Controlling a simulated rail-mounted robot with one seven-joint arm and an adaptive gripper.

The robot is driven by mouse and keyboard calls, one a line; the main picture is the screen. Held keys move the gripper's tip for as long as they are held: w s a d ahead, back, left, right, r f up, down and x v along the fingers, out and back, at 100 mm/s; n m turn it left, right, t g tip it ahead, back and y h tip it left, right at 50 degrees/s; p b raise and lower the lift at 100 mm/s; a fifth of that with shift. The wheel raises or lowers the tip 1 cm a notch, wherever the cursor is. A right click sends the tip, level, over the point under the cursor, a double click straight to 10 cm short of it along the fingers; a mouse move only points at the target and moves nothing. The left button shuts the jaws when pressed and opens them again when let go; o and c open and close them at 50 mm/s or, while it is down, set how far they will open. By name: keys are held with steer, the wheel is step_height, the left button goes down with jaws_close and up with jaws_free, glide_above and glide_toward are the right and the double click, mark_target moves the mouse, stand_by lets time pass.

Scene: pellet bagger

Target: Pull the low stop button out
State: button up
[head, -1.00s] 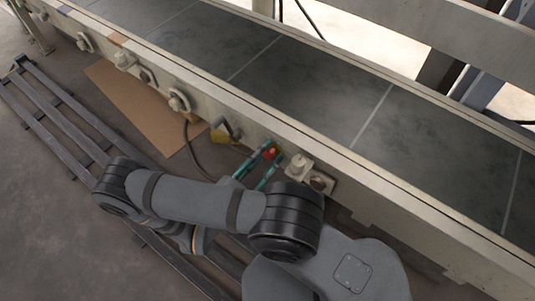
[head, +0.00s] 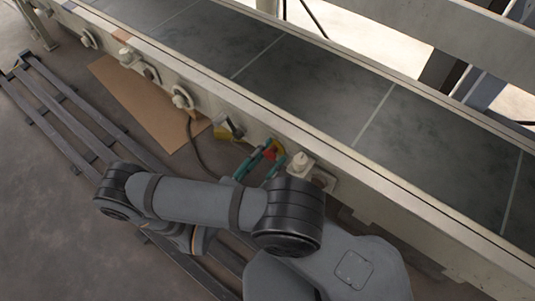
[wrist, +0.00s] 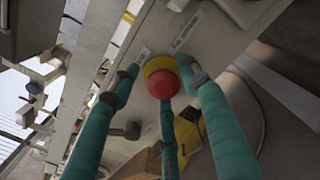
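The stop button is a red round knob (wrist: 164,83) on a yellow collar (wrist: 158,66), mounted on the side of the conveyor frame. In the head view the red knob (head: 271,154) shows small, low on the frame's near side. My gripper (wrist: 163,80) has teal fingers spread around the knob, one to the left, one to the right and one below it in the wrist view. The fingers look open, with a gap on the left; whether the right one touches the collar I cannot tell. In the head view my gripper (head: 262,163) is partly hidden by my arm.
The conveyor belt (head: 330,85) runs along above the button. A pale fitting (head: 301,162) sits on the frame just right of it, and a yellow piece (head: 222,133) with a cable lies to the left. A slatted metal rack (head: 75,125) and brown board (head: 150,105) lie below.

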steer(key=shift+o, duration=0.7)
steer(key=shift+f, duration=0.1)
steer(key=shift+a, duration=0.15)
steer(key=v, duration=1.2)
steer(key=x, duration=1.2)
steer(key=shift+w+d+f, duration=0.15)
steer(key=shift+w+d, duration=0.05)
steer(key=shift+d, duration=0.05)
steer(key=shift+w+d+b, duration=0.25)
steer(key=shift+w+b, duration=0.05)
steer(key=shift+b, duration=0.15)
